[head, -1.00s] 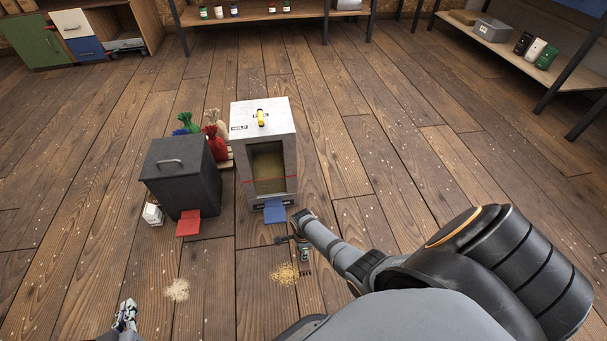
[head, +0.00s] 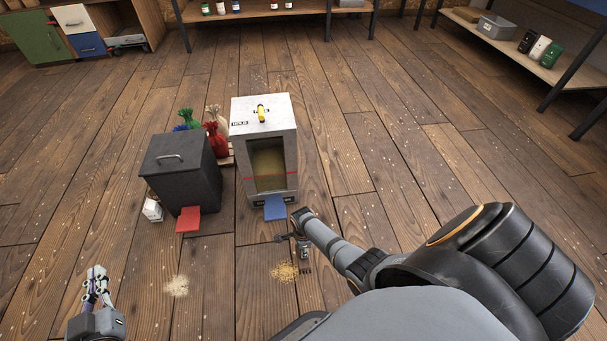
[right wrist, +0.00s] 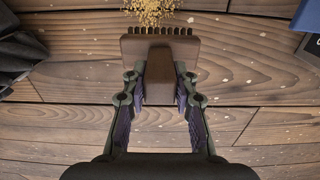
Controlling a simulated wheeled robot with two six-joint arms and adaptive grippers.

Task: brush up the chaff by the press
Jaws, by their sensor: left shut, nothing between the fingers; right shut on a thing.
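A brown brush (right wrist: 160,46) with a row of dark bristles is in my right gripper (right wrist: 159,85), which is shut on its handle. In the head view the brush (head: 305,262) is low over the floor, just right of a golden pile of flakes (head: 284,272). A paler pile (head: 176,287) lies further left. My left gripper (head: 97,282) is shut and empty at the lower left. A pale grey box-shaped machine (head: 265,119) with a front window stands behind the golden pile.
A blue flap (head: 275,209) juts from the machine's foot. A dark lidded bin (head: 181,175) with a red flap (head: 187,219) stands left of it. Tied sacks (head: 216,140) and a small white box (head: 152,210) are close by. The floor at right is open.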

